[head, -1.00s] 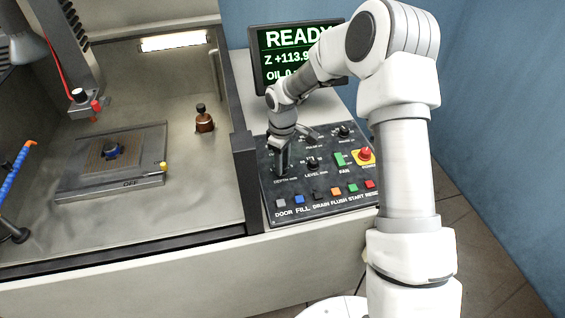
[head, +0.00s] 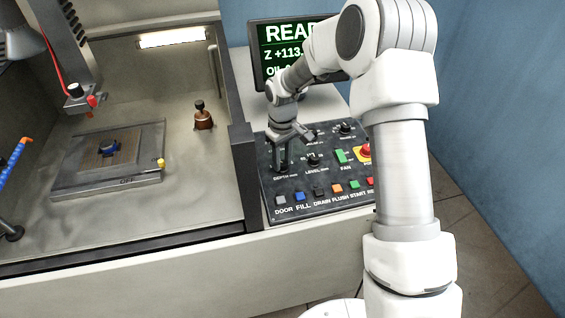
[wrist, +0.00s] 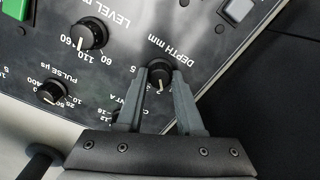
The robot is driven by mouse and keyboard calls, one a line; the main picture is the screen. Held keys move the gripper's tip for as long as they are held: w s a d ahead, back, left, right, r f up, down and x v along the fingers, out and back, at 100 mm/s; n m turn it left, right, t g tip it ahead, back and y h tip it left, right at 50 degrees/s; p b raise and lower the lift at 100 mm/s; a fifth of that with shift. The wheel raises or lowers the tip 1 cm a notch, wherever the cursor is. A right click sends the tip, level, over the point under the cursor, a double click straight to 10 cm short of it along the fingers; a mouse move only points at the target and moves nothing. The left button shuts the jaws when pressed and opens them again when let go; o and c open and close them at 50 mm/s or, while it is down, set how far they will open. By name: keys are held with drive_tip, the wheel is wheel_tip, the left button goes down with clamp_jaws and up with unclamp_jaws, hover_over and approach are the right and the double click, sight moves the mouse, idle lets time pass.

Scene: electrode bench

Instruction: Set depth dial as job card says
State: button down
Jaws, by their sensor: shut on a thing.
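The depth dial (wrist: 160,70) is a black round knob with a pale pointer mark, beside the printed words "DEPTH mm" in the wrist view. Its pointer faces the bottom of that picture, toward small digits partly hidden by a finger. My gripper (wrist: 159,76) has one finger on each side of the knob and is shut on it. I cannot make out a job card in either view.
The level dial (wrist: 90,34) and pulse dial (wrist: 52,92) are close by. Coloured buttons, a green fan switch (head: 341,156) and a red stop button (head: 366,150) are on the panel. The screen (head: 285,50) stands behind.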

sight(282, 163)
drive_tip(key=m+b, duration=0.2)
drive_tip(key=m, duration=0.2)
drive_tip(key=shift+m, duration=0.3)
drive_tip(key=shift+m+b, duration=0.45)
drive_tip(key=shift+m, duration=1.45)
drive_tip(key=c, duration=0.5)
unclamp_jaws()
drive_tip(key=shift+c, duration=0.2)
drive_tip(key=shift+r, duration=0.1)
wheel_tip(282, 163, up, 17)
drive_tip(key=shift+r, duration=0.2)
